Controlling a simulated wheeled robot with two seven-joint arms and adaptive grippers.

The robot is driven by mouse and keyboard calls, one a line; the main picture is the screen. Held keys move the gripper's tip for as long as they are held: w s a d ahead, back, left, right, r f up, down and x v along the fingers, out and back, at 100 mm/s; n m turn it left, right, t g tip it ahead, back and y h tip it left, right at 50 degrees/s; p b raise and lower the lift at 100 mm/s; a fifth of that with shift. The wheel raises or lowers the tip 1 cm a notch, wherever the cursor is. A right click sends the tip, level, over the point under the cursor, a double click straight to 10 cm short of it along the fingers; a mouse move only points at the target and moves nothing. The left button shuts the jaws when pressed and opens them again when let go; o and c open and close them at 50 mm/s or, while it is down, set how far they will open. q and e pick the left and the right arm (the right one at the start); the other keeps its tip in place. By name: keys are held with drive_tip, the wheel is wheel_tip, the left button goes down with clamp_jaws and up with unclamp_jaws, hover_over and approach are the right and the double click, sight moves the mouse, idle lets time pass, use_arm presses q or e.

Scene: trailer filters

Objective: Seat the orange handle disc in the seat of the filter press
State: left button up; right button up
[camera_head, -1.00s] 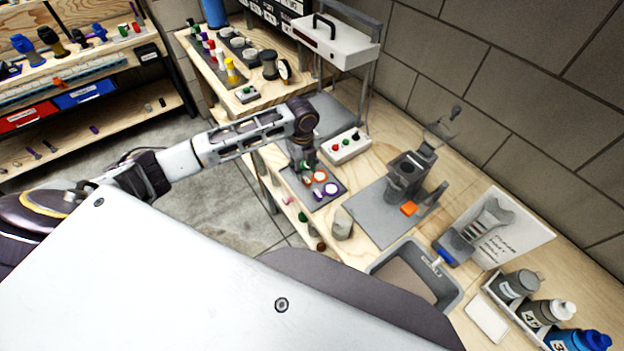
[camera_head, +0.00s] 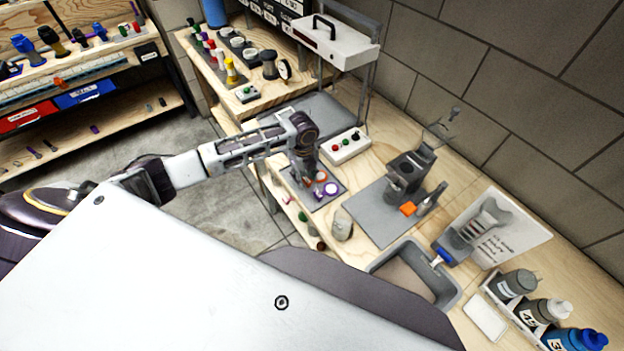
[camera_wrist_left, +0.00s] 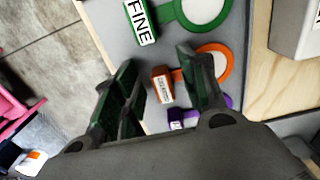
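The orange handle disc (camera_wrist_left: 213,62) lies on a grey mat (camera_wrist_left: 240,25) in the left wrist view. It has a white face, an orange ring and an orange block handle (camera_wrist_left: 162,84). In the head view its disc (camera_head: 320,176) shows just right of my left gripper (camera_head: 304,180). In the wrist view my left gripper (camera_wrist_left: 160,85) is open, its dark fingers on either side of the orange handle; contact cannot be told. The filter press (camera_head: 404,178) stands upright on a grey plate to the right; its seat is not clear. My right gripper is not in view.
Purple (camera_wrist_left: 185,118) and green (camera_wrist_left: 140,20) handle discs lie either side of the orange one. A button box (camera_head: 346,146) stands behind the mat. A grey stone-like object (camera_head: 342,224) and a grey bin (camera_head: 384,262) are nearer.

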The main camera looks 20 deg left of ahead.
use_arm(q)
drive_tip(key=c, duration=0.9)
drive_tip(key=shift+o, duration=0.2)
wheel_tip(320, 180, up, 10)
drive_tip(key=shift+b, duration=0.35)
